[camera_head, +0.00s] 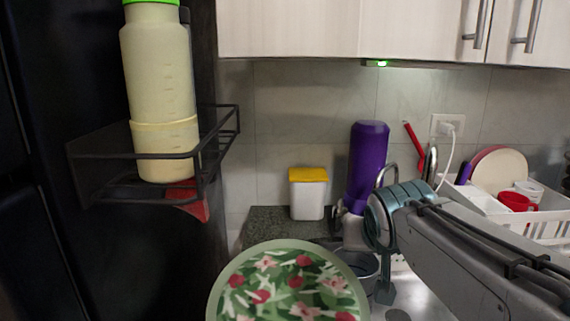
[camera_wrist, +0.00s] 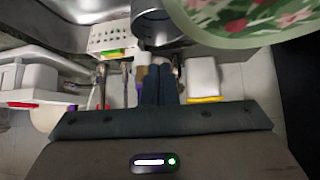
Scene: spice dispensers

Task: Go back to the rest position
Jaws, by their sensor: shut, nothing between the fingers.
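My arm reaches in from the right in the head view, with its teal and grey wrist (camera_head: 400,198) in front of the counter. My gripper (camera_wrist: 159,70) shows in the wrist view with its two dark fingers together and nothing between them. It hangs above the sink and counter area. A purple bottle (camera_head: 366,165) stands behind the wrist, its lower part hidden. A white container with a yellow lid (camera_head: 308,195) stands on the counter to its left; it also shows in the wrist view (camera_wrist: 203,78), beside the fingers.
A green floral plate (camera_head: 285,285) fills the front. A black wire shelf (camera_head: 150,155) at left holds a pale bottle (camera_head: 160,80). A white dish rack (camera_head: 545,225) with plates and a red cup (camera_head: 516,201) is at right. Cabinets (camera_head: 400,30) hang above.

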